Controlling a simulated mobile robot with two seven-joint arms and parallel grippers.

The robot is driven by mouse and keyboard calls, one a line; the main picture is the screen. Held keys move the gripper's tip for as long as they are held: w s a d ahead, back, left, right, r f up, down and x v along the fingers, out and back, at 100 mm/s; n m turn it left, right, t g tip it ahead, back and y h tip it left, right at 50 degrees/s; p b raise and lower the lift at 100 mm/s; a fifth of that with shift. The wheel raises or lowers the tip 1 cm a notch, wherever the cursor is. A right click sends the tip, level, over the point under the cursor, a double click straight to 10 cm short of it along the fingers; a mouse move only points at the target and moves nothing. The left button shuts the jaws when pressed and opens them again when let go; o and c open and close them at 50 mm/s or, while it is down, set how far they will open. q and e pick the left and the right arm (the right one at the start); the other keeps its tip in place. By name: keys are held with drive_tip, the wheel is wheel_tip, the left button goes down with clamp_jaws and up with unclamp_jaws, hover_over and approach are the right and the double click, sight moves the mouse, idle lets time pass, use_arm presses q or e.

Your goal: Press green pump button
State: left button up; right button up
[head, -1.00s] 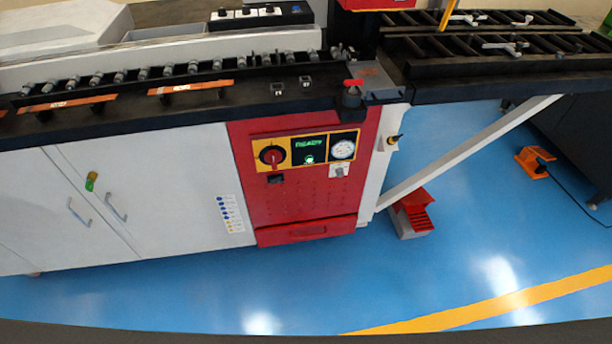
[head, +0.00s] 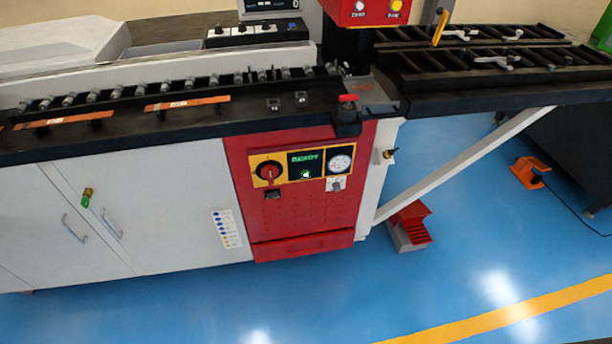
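The green pump button (head: 306,174) is a small lit round button on the red front panel (head: 300,215) of the bending machine, in the head view. It sits just under a dark display (head: 305,158) with green letters that read READY. A red rotary switch (head: 269,173) on a yellow plate is to its left. A round white gauge (head: 340,163) is to its right, with a small grey switch (head: 337,184) below it. Neither of my grippers is in view, and nothing covers the button.
White cabinet doors (head: 150,205) stand left of the panel. A red foot pedal (head: 410,226) is on the blue floor at the right, under a white diagonal brace (head: 465,165). An orange pedal (head: 530,170) lies farther right. The floor in front of the machine is clear.

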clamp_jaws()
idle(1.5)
